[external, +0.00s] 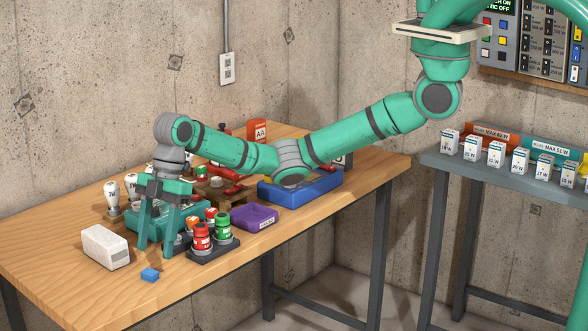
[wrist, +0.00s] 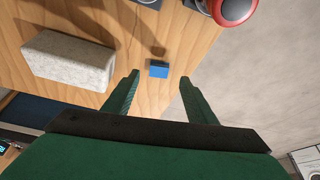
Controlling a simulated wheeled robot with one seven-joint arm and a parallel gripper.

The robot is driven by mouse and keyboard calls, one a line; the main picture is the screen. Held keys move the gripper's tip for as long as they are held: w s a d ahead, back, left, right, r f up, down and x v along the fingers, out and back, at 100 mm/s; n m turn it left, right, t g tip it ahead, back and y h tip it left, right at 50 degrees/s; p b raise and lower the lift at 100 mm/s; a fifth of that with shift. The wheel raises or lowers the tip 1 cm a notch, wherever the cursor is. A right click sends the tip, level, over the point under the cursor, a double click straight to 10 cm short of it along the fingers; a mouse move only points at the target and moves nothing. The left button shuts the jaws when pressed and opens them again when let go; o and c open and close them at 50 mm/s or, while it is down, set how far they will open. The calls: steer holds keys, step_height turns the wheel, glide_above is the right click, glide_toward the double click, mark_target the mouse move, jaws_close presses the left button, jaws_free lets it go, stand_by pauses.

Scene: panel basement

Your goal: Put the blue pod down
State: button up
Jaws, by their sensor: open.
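In the wrist view the pod (wrist: 159,69) lies beyond and between the open fingertips (wrist: 158,76), touching neither. Nothing is held in the gripper.
A pale stone-like block (external: 106,247) stands left of the pod. A dark tray with red and green capped jars (external: 202,238) stands to its right. A purple box (external: 253,217) and a blue tray (external: 300,189) are further right. The table's front edge is close.

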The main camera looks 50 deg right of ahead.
mark_target(150, 272)
steer(key=shift+x, duration=2.7)
steer(key=shift+w+a+r, duration=0.1)
steer(key=shift+a, duration=0.1)
steer(key=shift+c, duration=0.4)
steer(key=c, duration=1.2)
steer(key=shift+o, duration=0.2)
step_height(150, 272, up, 10)
